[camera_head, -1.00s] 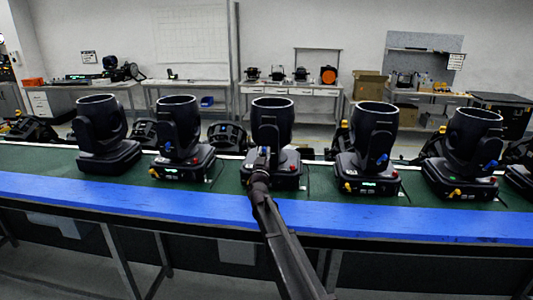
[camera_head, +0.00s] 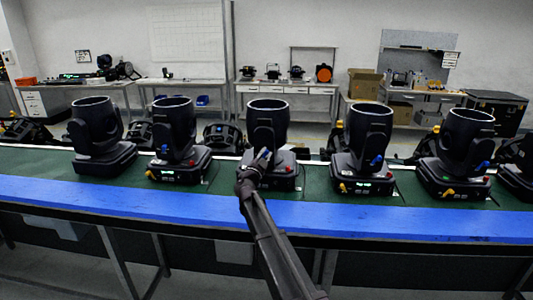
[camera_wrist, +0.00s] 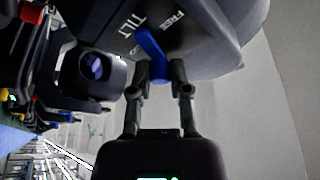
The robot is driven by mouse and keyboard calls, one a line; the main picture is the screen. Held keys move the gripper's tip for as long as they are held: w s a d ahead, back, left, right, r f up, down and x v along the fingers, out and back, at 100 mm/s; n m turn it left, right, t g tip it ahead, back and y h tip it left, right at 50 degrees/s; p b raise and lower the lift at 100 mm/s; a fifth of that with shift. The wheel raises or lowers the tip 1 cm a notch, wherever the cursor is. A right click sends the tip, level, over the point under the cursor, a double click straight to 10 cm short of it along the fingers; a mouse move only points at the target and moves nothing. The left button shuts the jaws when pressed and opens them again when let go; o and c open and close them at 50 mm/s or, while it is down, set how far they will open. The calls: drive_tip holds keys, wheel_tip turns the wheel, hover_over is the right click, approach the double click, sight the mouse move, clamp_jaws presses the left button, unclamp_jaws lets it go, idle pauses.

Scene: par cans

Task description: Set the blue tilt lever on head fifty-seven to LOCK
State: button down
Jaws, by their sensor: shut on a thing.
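The moving head in front of me (camera_head: 268,116) stands on the green belt, lens end up. Its number cannot be read. In the wrist view its dark housing (camera_wrist: 205,50) carries the words TILT and FREE, and the blue tilt lever (camera_wrist: 151,48) lies between them. Part of another label left of the lever is hidden. My gripper (camera_wrist: 160,74) is shut on the lever's lower end, a fingertip on each side. In the head view my gripper (camera_head: 249,172) is at the fixture's front left, with a bit of the blue lever (camera_head: 264,153) showing.
Similar heads stand on both sides, one to the left (camera_head: 175,130) and one to the right (camera_head: 369,135), with gaps between. A blue rail (camera_head: 150,203) runs along the belt's front. Workbenches (camera_head: 288,90) stand behind.

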drive_tip(key=shift+d+m+h, duration=0.15)
drive_tip(key=shift+m+h, duration=0.15)
drive_tip(key=shift+m, duration=0.3)
drive_tip(key=c, duration=0.6)
unclamp_jaws()
drive_tip(key=shift+s+f+g, duration=0.1)
drive_tip(key=shift+s+g, duration=0.05)
drive_tip(key=shift+g, duration=0.15)
